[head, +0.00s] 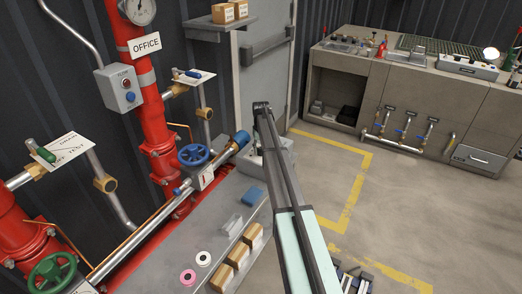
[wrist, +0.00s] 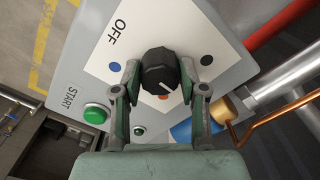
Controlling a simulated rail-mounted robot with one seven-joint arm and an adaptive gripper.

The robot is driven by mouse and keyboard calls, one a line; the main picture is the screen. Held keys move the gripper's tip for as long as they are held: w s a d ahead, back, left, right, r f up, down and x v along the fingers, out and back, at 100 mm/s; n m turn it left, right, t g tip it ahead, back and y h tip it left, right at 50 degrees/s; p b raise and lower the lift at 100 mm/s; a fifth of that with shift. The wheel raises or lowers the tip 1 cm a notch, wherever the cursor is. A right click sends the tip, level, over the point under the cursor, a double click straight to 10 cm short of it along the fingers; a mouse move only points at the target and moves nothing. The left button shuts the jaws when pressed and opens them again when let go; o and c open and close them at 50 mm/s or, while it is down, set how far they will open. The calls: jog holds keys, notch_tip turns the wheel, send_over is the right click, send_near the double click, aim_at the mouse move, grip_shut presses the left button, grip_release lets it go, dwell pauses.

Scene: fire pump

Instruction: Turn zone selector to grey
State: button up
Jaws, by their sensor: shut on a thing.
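The zone selector is a black faceted knob (wrist: 160,72) on a white plate (wrist: 132,45) in the wrist view. A short white pointer line on the knob points toward the lower right of the picture. I cannot tell for sure which dot is grey. My gripper (wrist: 160,85) has one finger on each side of the knob and is shut on it. In the head view my gripper (head: 261,106) hides the knob.
The selector's grey box (head: 250,162) stands at the bench's far end. A green START button (wrist: 95,113) and OFF lettering (wrist: 117,32) are near the knob. Red pipes (head: 150,90) and a blue handwheel (head: 193,155) are on the left.

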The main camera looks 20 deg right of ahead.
jog(key=shift+s+f+n, duration=0.1)
jog(key=shift+n, duration=0.2)
jog(key=o, duration=1.1)
jog(key=shift+o, duration=0.2)
notch_tip(320, 180, up, 12)
